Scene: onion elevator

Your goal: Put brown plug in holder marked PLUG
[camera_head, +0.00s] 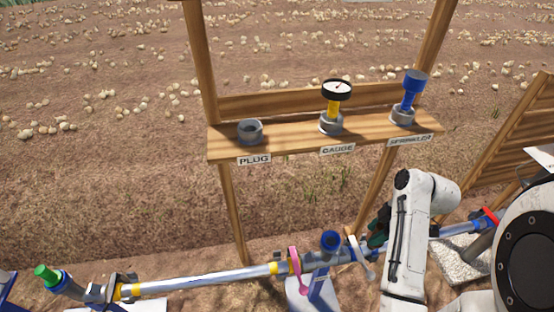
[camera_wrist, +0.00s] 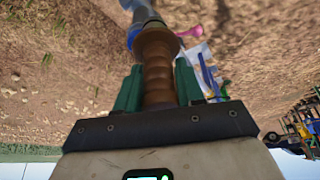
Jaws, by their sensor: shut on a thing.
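The brown plug (camera_wrist: 157,68) stands between the two green fingers of my gripper (camera_wrist: 158,88) in the wrist view, and the gripper is shut on it. Its far end lines up with a grey-blue pipe part (camera_wrist: 144,14); I cannot tell whether they are joined. In the head view my gripper (camera_head: 378,228) is low at the pipe, right of the blue-topped fitting (camera_head: 330,241), and the plug is not clearly visible there. The holder marked PLUG (camera_head: 249,131) is an empty grey ring on the left of the wooden shelf, up and left of my gripper.
The shelf (camera_head: 292,136) also bears a gauge (camera_head: 336,92) in its holder and a blue sprinkler (camera_head: 411,88) in its holder. A long pipe (camera_head: 200,283) with a pink handle (camera_head: 294,266) and a green cap (camera_head: 46,273) runs below. Wooden posts flank the shelf.

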